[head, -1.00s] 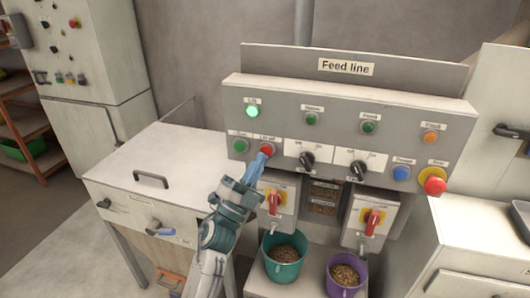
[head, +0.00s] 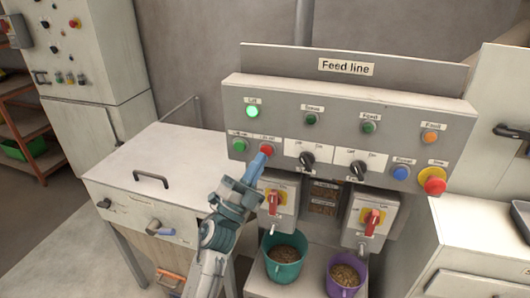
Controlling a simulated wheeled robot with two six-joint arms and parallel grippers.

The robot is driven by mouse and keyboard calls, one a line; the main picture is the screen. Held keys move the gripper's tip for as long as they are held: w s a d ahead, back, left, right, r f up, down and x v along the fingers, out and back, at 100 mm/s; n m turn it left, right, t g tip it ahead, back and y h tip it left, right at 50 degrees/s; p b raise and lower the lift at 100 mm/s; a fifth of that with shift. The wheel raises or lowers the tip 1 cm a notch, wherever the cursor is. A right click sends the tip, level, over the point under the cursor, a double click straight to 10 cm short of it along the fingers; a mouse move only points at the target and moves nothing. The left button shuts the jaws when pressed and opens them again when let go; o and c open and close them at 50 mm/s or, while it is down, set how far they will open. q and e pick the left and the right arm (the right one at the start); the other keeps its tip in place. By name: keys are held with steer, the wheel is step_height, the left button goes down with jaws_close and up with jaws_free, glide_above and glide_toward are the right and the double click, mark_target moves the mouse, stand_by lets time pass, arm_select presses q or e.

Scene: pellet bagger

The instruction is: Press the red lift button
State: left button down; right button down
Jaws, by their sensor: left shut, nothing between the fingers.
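The red lift button (head: 266,149) is a small round red button on the left part of the grey Feed line panel (head: 330,101). A green button (head: 239,146) sits just left of it. Above them a lift lamp (head: 252,111) glows bright green. My left gripper (head: 261,156) is shut and empty, with its blue fingertips just below the red button. The tips overlap the button's lower edge in the picture; I cannot tell whether they touch it. My right gripper is not in view.
Black selector knobs (head: 307,160) and a red emergency button (head: 434,185) are on the same panel. Red-handled switch boxes (head: 371,219) hang below. A teal bucket (head: 286,271) and a purple bucket (head: 344,286) of pellets stand underneath. A white lidded bin (head: 168,166) is at left.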

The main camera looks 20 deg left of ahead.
arm_select(q)
steer(key=shift+w, duration=0.1)
steer(key=shift+w, duration=0.35)
steer(key=shift+w, duration=0.3)
stand_by(0.5)
steer(key=shift+s, duration=0.8)
steer(key=s+p, duration=0.1)
steer(key=s, duration=0.5)
steer(key=shift+p, duration=0.35)
